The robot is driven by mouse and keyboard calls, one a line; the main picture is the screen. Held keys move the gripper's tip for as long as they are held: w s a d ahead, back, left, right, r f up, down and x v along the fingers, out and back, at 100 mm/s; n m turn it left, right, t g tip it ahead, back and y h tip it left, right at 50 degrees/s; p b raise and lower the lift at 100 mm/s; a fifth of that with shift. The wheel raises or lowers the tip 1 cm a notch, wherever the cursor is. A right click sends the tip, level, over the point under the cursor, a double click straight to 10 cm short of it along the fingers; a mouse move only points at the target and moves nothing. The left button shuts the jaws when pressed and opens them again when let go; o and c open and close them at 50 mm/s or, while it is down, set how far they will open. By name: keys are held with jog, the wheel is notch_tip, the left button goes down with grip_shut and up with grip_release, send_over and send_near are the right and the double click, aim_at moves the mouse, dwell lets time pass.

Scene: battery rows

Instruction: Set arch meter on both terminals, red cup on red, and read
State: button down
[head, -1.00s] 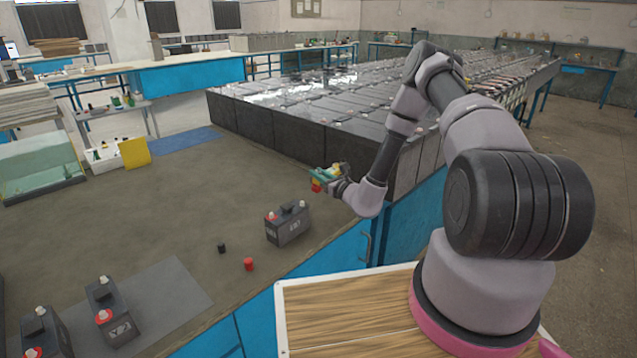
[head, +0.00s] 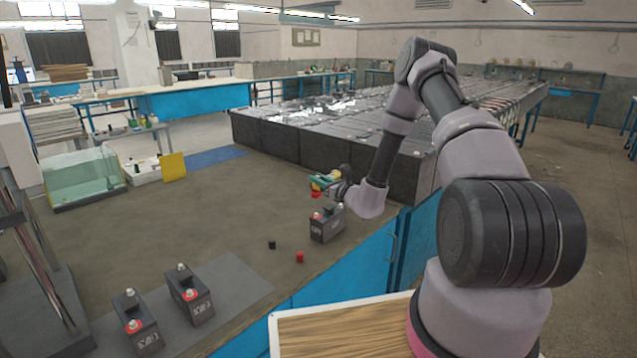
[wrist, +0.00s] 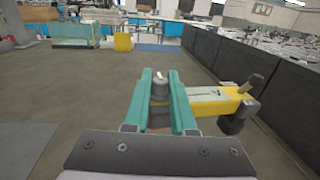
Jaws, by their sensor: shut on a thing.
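My gripper (head: 325,182), with teal fingers, is shut on the arch meter. The meter's yellow body (wrist: 213,104) runs out to the right of the fingers in the wrist view, with a black cup (wrist: 234,125) under its far end. The meter's red cup (head: 316,194) hangs low in the head view. It appears just above the nearest dark grey battery (head: 327,230), with a small gap. That battery stands upright and has a red-ringed terminal (head: 316,215) on its left and another post at its right. The wrist view does not show this battery, and the meter's reading is not visible.
A loose black cap (head: 272,244) and red cap (head: 299,257) lie on the bench in front of the battery. Two similar batteries (head: 188,295) (head: 135,322) stand on a grey mat at left. A long dark battery row (head: 290,140) borders the right rear. The bench's middle is clear.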

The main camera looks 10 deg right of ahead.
aim_at(319, 194)
jog(key=shift+f, duration=2.9)
jog(key=shift+f, duration=1.15)
jog(key=c, duration=0.7)
grip_release()
jog(key=shift+o, duration=0.2)
jog(key=v, duration=1.1)
jog(key=shift+w, duration=0.1)
